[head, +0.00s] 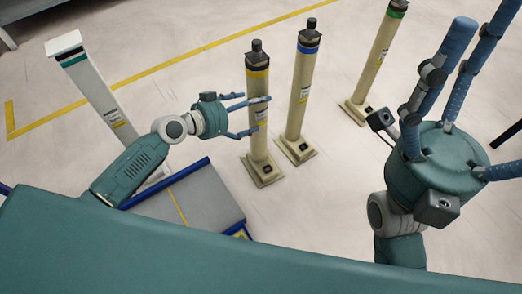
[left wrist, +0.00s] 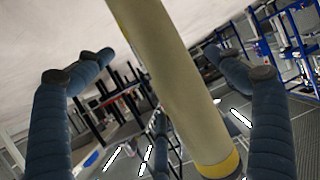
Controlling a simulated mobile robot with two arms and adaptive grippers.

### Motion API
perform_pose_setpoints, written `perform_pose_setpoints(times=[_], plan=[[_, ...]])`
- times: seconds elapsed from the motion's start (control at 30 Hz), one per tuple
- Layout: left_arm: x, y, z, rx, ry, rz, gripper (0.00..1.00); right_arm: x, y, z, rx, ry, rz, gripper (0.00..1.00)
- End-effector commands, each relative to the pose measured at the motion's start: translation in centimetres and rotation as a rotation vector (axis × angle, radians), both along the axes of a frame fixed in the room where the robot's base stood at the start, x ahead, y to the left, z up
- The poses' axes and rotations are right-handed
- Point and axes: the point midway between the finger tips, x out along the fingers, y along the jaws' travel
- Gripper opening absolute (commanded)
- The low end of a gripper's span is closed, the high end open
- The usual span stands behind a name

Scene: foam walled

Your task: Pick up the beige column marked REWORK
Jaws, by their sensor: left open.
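Three beige columns on square bases stand on the floor in the head view: one with a yellow band (head: 258,150), one with a blue band (head: 299,100), one with a green band (head: 377,62). Their labels are too small to read, so I cannot tell which says REWORK. My left gripper (head: 256,114) is open at the yellow-banded column, its blue fingers reaching around the shaft at mid-height. In the left wrist view this column (left wrist: 178,75) runs between the spread fingers, with visible gaps on both sides. My right gripper (head: 488,70) is open and empty at the right.
A white post (head: 92,90) with a dark green band stands at the left, behind my left arm. A grey platform with blue edges (head: 205,205) lies below that arm. A yellow floor line (head: 170,68) runs behind. The blue-banded column is close to the yellow-banded one.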

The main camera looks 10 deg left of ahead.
Motion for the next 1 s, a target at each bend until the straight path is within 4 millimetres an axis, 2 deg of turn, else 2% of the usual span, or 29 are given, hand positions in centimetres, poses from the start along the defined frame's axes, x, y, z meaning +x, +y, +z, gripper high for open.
perform_pose_setpoints(times=[0.2, 0.47, 0.87, 0.9, 1.0], plan=[[2.0, -1.7, -1.0, -0.002, -0.001, 0.0, 0.92, 0.1, 0.1, 0.3, -0.004, -0.029, -0.002, 0.87], [2.1, -1.8, -1.0, 0.0, 0.0, 0.0, 0.92, 0.0, 0.1, 0.6, -0.002, -0.035, -0.002, 0.87], [2.1, -1.8, -1.0, 0.002, 0.0, -0.001, 0.12, 0.0, 0.1, 0.5, -0.001, -0.031, -0.002, 0.87], [2.4, -1.8, -0.3, -0.005, -0.013, 0.003, 0.11, 0.1, 0.1, 0.5, -0.001, -0.03, -0.002, 0.87], [2.4, -1.8, -0.3, -0.005, -0.013, 0.003, 0.11, 0.1, 0.1, 0.5, -0.001, -0.029, -0.002, 0.87]])
